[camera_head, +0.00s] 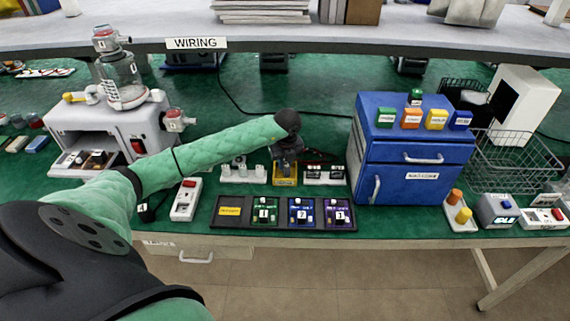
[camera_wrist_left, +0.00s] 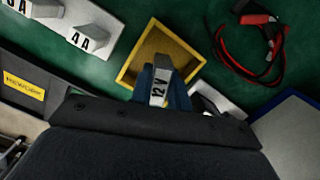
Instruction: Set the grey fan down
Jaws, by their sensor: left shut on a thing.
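My left gripper (camera_head: 287,160) comes down over the yellow tray (camera_head: 285,182) at the middle of the bench and is shut on a small grey piece. Whether the fan touches the tray I cannot tell. My right gripper is not in view.
White fuse blocks (camera_wrist_left: 85,38) stand left of the tray. Red and black leads (camera_wrist_left: 262,48) lie right of it. A dark module panel (camera_head: 233,211) is in front. A blue cabinet (camera_head: 412,150) stands right, a grey pump machine (camera_head: 107,125) left. Green bench behind is mostly clear.

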